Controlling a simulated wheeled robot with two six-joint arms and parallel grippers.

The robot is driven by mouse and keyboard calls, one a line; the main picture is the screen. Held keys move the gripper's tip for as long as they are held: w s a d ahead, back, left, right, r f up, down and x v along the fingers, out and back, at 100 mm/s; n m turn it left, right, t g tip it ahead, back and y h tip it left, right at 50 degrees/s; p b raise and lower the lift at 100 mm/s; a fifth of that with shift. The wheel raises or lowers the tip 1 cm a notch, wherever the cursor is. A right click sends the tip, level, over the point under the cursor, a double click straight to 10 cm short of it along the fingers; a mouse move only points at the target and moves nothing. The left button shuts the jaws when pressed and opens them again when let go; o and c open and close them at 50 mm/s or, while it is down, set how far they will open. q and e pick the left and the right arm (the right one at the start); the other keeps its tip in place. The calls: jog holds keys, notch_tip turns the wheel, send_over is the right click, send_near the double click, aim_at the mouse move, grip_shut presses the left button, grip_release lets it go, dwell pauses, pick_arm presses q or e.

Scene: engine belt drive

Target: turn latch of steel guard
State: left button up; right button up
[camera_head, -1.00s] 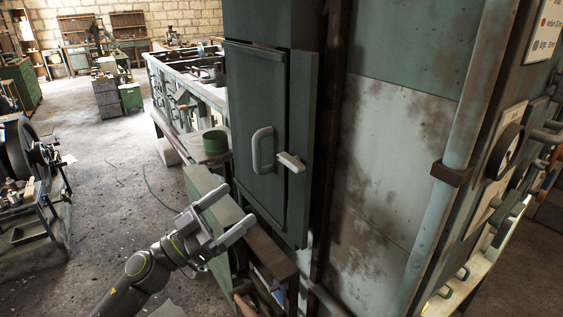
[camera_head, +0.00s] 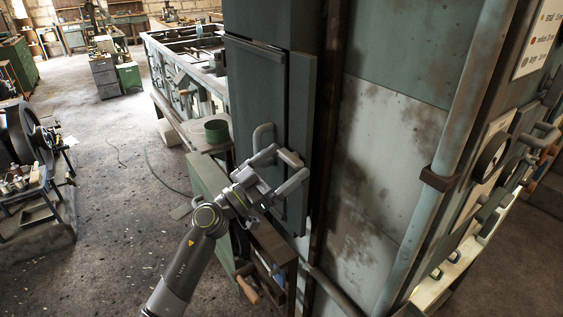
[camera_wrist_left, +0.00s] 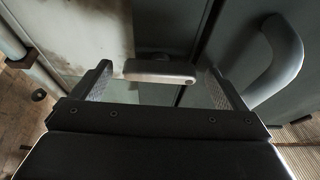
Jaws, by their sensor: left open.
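The steel guard (camera_head: 262,90) is a tall dark grey-green door on the machine's side in the head view. Its latch (camera_head: 290,158) is a short pale bar low on the door's right edge; it also shows in the left wrist view (camera_wrist_left: 158,71), lying roughly horizontal. A fixed D-shaped handle (camera_head: 262,134) stands left of the latch, partly hidden by my gripper; in the wrist view it is at right (camera_wrist_left: 287,58). My left gripper (camera_head: 287,164) is open, its fingers to either side of the latch with gaps showing. My right gripper is out of view.
A vertical pipe (camera_head: 453,120) runs down the machine at right. A brown open box (camera_head: 270,245) with tools sits below the guard. A green round tin (camera_head: 216,131) stands on the bench behind.

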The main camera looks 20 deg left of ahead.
pick_arm(q)
jog(key=c, duration=1)
jog(key=shift+m, duration=0.5)
jog(key=m+g+h, duration=0.1)
jog(key=m, duration=0.1)
jog(key=m+g, duration=0.1)
jog(key=m, duration=0.1)
jog(key=m+h+p, duration=0.1)
jog(key=m, duration=0.1)
jog(key=shift+w+a+m+g+h, duration=0.2)
jog(key=shift+m+g+h, duration=0.1)
jog(key=shift+m+g, duration=0.1)
jog(key=m+g, duration=0.1)
jog(key=m, duration=0.2)
jog(key=m+g, duration=0.1)
jog(key=m, duration=0.2)
jog(key=shift+a+r+g+h+p, duration=0.1)
jog(key=shift+r+g+h+p, duration=0.05)
jog(key=shift+g+h+p, duration=0.2)
jog(key=m+g, duration=0.2)
jog(key=m, duration=0.2)
jog(key=shift+w+r, duration=0.1)
jog(key=shift+a+r+m+g+y, duration=0.1)
jog(key=shift+m+g+y, duration=0.25)
jog(key=shift+m, duration=0.8)
jog(key=shift+m+g+y, duration=0.2)
jog(key=shift+m+y, duration=0.2)
jog(key=shift+m, duration=0.75)
